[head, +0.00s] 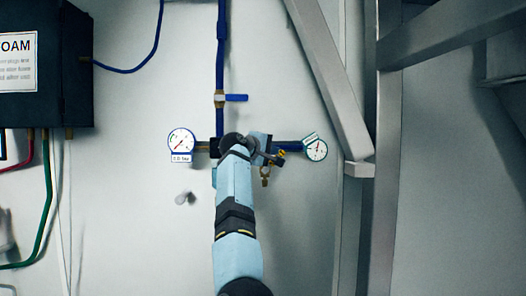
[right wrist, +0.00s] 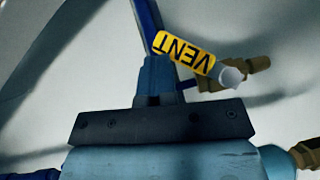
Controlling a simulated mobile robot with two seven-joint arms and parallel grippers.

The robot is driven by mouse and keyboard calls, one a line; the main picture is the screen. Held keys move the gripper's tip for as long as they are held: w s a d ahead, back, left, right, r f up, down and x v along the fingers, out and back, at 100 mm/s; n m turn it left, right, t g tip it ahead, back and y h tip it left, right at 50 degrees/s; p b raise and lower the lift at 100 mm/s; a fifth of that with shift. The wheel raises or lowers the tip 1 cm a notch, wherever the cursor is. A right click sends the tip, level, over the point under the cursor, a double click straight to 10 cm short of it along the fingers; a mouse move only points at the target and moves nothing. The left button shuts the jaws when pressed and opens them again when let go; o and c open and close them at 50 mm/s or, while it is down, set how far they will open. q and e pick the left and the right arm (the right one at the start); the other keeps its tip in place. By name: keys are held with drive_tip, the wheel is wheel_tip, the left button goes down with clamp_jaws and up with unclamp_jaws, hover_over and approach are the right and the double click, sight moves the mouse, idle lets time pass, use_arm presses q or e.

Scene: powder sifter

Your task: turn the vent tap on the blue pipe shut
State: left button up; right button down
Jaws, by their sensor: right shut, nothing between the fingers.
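The blue pipe (head: 220,60) runs down the pale wall, and a blue branch (head: 288,146) goes right to a gauge. In the right wrist view, a yellow VENT tag (right wrist: 184,53) shows upside down beside a brass fitting (right wrist: 243,72) with a pale round end. Brass parts (head: 266,172) also show just below the branch in the head view. My right gripper (head: 264,152) is at the branch, shut and empty. Its fingertips (right wrist: 157,68) are close to the tag; I cannot tell if they touch. The tap's handle position is unclear. My left gripper is out of view.
A white gauge (head: 181,141) is left of the pipe and another gauge (head: 316,149) is right. A blue-handled valve (head: 235,97) sits higher on the pipe. A dark box (head: 45,95) is at left. Metal beams (head: 392,180) stand at right.

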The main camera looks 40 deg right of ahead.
drive_tip(key=shift+s+d+f+m+y+b, duration=0.25)
drive_tip(key=shift+d+f, duration=0.1)
drive_tip(key=shift+d, duration=0.15)
drive_tip(key=shift+s+d+f+m+y+b, duration=0.15)
drive_tip(key=shift+s+d+f+b, duration=0.15)
drive_tip(key=shift+d, duration=0.2)
use_arm(q)
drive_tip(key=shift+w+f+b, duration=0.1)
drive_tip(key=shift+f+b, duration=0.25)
drive_tip(key=shift+b, duration=0.1)
use_arm(e)
drive_tip(key=shift+s+d+f+m+y, duration=0.2)
drive_tip(key=shift+d+f+y, duration=0.1)
drive_tip(key=shift+d+f, duration=0.15)
drive_tip(key=shift+s+d+f+m+y, duration=0.2)
drive_tip(key=shift+d+f+y, duration=0.1)
drive_tip(key=shift+f, duration=0.15)
drive_tip(key=shift+d+f, duration=0.1)
